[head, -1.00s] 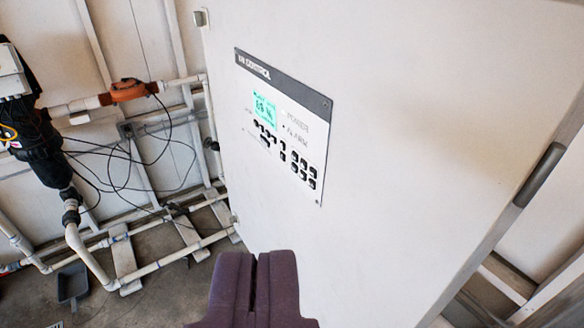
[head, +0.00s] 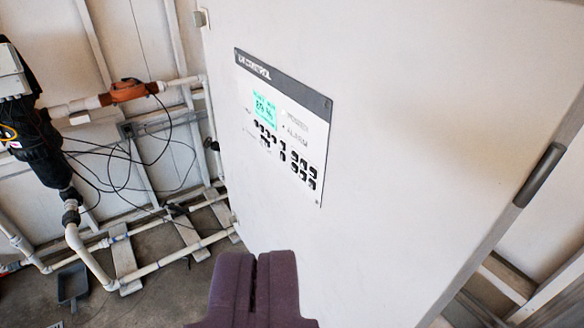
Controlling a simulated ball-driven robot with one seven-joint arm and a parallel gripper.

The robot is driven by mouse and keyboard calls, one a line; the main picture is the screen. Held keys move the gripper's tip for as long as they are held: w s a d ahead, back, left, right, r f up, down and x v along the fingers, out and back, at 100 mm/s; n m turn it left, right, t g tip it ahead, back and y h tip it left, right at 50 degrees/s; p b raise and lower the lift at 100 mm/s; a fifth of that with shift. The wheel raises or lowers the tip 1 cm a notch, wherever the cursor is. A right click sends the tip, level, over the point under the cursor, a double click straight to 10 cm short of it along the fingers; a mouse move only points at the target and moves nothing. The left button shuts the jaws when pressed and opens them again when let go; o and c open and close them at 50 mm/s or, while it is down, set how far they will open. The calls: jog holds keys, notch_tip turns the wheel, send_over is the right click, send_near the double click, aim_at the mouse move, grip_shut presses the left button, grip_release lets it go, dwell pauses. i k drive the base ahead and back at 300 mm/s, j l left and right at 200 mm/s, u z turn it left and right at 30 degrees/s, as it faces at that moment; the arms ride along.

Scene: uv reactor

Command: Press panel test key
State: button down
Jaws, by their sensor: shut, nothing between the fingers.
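The control panel (head: 312,118) is a white plate with a dark header strip, set in the face of a large white cabinet (head: 420,110). It has a small lit green display (head: 264,109) and several dark keys (head: 298,168) below it. The lettering on the keys is too small to read, so I cannot tell which one is the test key. My gripper (head: 257,258) is at the bottom middle, its two purple fingers closed together with nothing between them. In the picture it is below the panel and does not cover it.
A dark handle (head: 540,174) is on the cabinet's right side. At left are white pipes (head: 160,262), an orange fitting (head: 130,91), a black cylindrical unit (head: 40,150) and loose black cables (head: 115,170). A grey dustpan-like object (head: 72,284) lies on the floor.

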aim_at(294, 168)
jog(key=i+l+u, duration=0.15)
jog(key=u, duration=0.3)
jog(key=l+u, duration=0.45)
jog(key=i+j, duration=0.05)
